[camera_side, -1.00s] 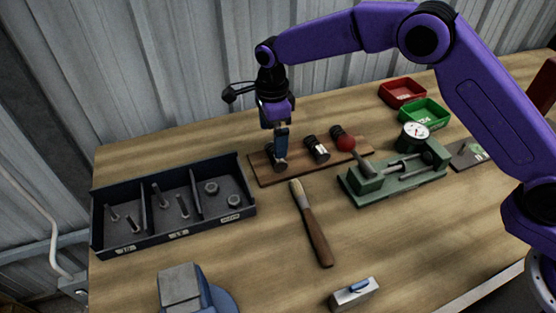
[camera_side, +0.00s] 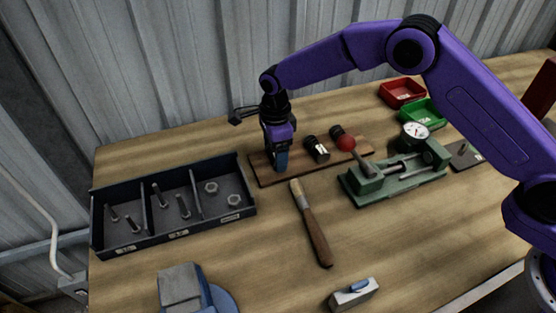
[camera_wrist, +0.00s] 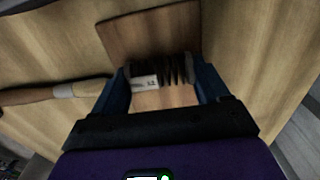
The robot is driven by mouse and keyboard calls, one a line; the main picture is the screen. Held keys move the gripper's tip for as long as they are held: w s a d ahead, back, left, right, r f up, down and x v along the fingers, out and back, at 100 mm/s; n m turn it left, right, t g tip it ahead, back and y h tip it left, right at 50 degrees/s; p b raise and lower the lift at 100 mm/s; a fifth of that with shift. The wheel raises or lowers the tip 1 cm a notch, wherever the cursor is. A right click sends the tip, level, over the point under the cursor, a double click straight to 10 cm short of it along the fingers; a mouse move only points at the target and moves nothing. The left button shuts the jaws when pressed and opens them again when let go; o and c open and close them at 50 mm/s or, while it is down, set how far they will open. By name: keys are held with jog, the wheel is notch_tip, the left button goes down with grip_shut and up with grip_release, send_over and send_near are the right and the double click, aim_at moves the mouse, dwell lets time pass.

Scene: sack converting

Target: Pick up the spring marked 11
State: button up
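A dark coil spring (camera_wrist: 172,71) with a white tag lies between my gripper's blue fingers in the wrist view; the marking is too small to read surely. My gripper (camera_wrist: 160,68) is open, with a finger near each end of the spring; whether they touch it is unclear. In the side view my gripper (camera_side: 279,167) is down at the left part of a brown wooden board (camera_side: 262,172), and its fingers hide that spring. Two more dark springs stand out on the board: one with a pale tag (camera_side: 316,150) and one farther back (camera_side: 337,131).
A green tester (camera_side: 385,185) with dial and red-knobbed lever stands right of the board. A brush (camera_side: 315,230) lies in front. A dark compartment tray (camera_side: 170,235) with bolts and nuts is left. Red (camera_side: 402,92) and green (camera_side: 424,113) bins sit at the back right.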

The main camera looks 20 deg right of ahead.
jog(key=shift+c, duration=0.5)
